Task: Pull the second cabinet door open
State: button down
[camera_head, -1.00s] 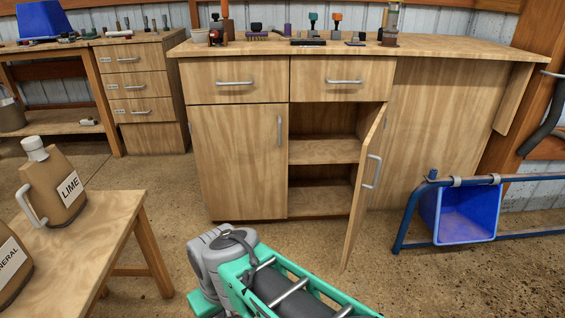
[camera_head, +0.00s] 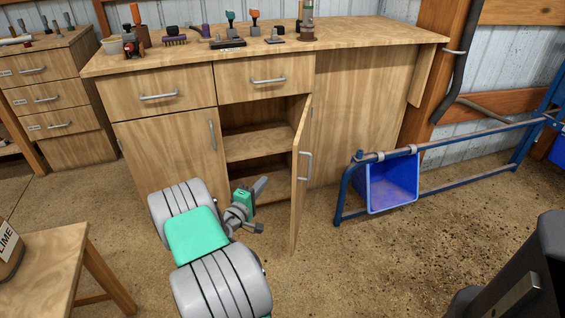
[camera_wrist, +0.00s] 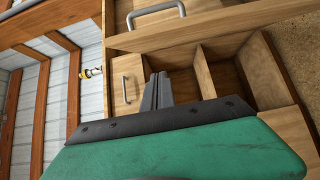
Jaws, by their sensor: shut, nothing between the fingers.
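The wooden cabinet has two lower doors. Its left door (camera_head: 172,160) is closed, with an upright metal handle (camera_head: 212,135). Its right door (camera_head: 300,175) stands swung outward, showing shelves (camera_head: 258,142) inside; its handle (camera_head: 305,166) faces right. My gripper (camera_head: 262,184) is in front of the open compartment, left of the open door and apart from its handle.
A wooden table (camera_head: 45,265) stands at lower left. A blue bin (camera_head: 392,183) hangs on a blue rail (camera_head: 450,147) to the right. Tools lie on the cabinet's worktop (camera_head: 370,35). The floor (camera_head: 400,245) right of the open door is mostly clear.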

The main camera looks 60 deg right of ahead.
jog(key=s+d+b, duration=0.2)
jog(key=s+d, duration=0.1)
jog(key=d, duration=0.8)
jog(key=shift+s, duration=0.35)
